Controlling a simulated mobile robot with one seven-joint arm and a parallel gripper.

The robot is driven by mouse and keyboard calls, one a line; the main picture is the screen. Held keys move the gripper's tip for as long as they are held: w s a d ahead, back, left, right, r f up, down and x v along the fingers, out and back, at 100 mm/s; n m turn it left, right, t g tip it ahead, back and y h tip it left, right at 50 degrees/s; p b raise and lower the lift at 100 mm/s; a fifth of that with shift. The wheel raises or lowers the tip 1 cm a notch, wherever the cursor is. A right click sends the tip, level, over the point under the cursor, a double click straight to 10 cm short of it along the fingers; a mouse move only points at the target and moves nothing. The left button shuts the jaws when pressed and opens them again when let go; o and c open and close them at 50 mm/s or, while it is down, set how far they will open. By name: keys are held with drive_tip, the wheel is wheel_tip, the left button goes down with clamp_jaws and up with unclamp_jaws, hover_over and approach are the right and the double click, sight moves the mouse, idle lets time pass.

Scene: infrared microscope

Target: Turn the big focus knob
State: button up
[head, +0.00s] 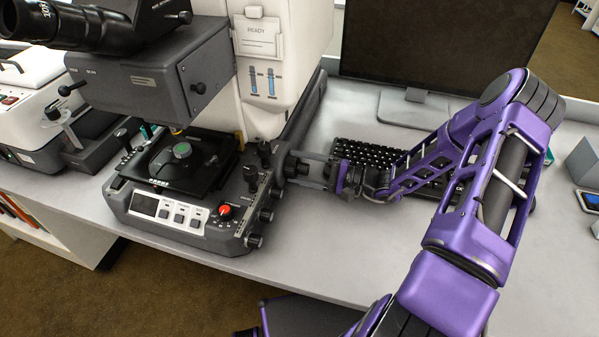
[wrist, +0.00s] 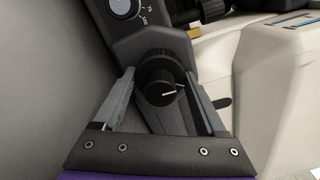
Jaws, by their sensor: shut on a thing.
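The big focus knob (wrist: 158,92) is a black round knob with a white pointer line, on the right side of the dark grey microscope base (head: 186,232). In the wrist view it sits between the two fingers of my gripper (wrist: 160,76), which is shut on it. The pointer line lies nearly level, pointing right. In the head view my gripper (head: 308,170) reaches in from the right, and the knob (head: 291,166) shows partly at its fingertips.
A black keyboard (head: 372,153) lies behind and beside my wrist. A monitor stand (head: 412,108) is farther back. The desk in front of the keyboard is bare.

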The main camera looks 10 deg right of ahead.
drive_tip(key=shift+n+b, duration=1.2)
drive_tip(key=shift+n, duration=1.1)
drive_tip(key=o, duration=1.3)
drive_tip(key=v, duration=1.7)
drive_tip(key=shift+s+d+p, duration=0.15)
drive_tip(key=shift+d+p, duration=0.1)
drive_tip(key=shift+p, duration=0.15)
